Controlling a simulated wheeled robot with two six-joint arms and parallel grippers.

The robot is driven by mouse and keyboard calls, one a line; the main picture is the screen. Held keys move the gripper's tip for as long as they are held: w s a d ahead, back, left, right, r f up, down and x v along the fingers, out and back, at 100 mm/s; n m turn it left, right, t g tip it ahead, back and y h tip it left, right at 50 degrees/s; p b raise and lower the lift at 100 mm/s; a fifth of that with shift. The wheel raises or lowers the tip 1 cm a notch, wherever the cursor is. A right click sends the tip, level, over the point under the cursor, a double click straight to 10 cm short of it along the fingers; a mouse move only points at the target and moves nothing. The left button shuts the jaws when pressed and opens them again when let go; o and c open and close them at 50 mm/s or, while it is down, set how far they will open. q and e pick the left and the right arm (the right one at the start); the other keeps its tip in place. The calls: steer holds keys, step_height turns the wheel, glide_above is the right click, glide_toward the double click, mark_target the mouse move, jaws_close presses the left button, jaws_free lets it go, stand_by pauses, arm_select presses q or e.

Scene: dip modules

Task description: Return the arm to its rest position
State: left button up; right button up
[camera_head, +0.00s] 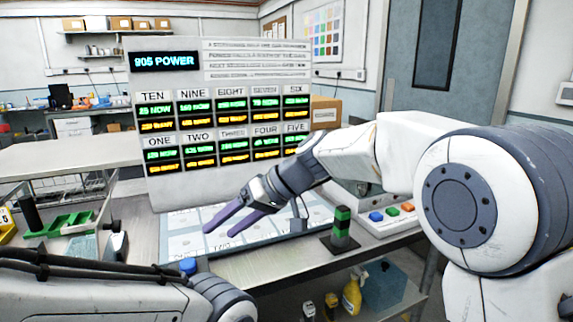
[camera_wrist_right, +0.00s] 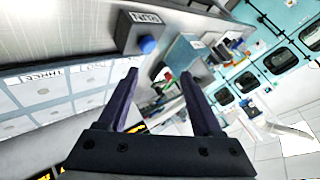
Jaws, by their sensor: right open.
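My right arm comes in from the right in the head view, and its gripper (camera_head: 218,231) hangs over the white mat with labelled cells (camera_head: 180,245). The two purple fingers are apart with nothing between them. The right wrist view also shows the open, empty fingers (camera_wrist_right: 158,75). My left arm (camera_head: 100,290) crosses the bottom left of the head view; its gripper does not show.
A display board (camera_head: 225,110) stands behind the mat. A green and black block (camera_head: 341,228) stands right of the mat, near a box with coloured buttons (camera_head: 391,217). A blue button (camera_head: 188,265) is at the front left. Green trays (camera_head: 65,224) lie left.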

steer(key=s+d+f+m+t+h, duration=0.1)
steer(key=d+f+m+h, duration=0.15)
steer(key=d+f, duration=0.45)
steer(key=s+d+f+m+h, duration=0.25)
steer(key=d+f, duration=0.25)
steer(key=d, duration=0.4)
steer(key=s+d+f+m+t+h, duration=0.1)
steer(key=s+d+f+h, duration=0.1)
steer(key=s+d+f, duration=0.4)
steer(key=s+d+f+m+h, duration=0.1)
steer(key=s+d+f+h, duration=0.25)
steer(key=d, duration=0.45)
steer(key=s+a+f+n+g+y+b, duration=0.25)
steer(key=s+a+f+n+b, duration=0.45)
steer(key=s+a+f+b, duration=1.1)
steer(key=w+d+r+p, duration=0.2)
steer(key=r+p, duration=1.1)
steer(key=r, duration=0.3)
steer(key=w+d+r+p, duration=0.2)
steer(key=r+p, duration=1.1)
steer(key=r, duration=0.4)
steer(key=shift+w+h, duration=0.4)
steer(key=shift+d, duration=0.1)
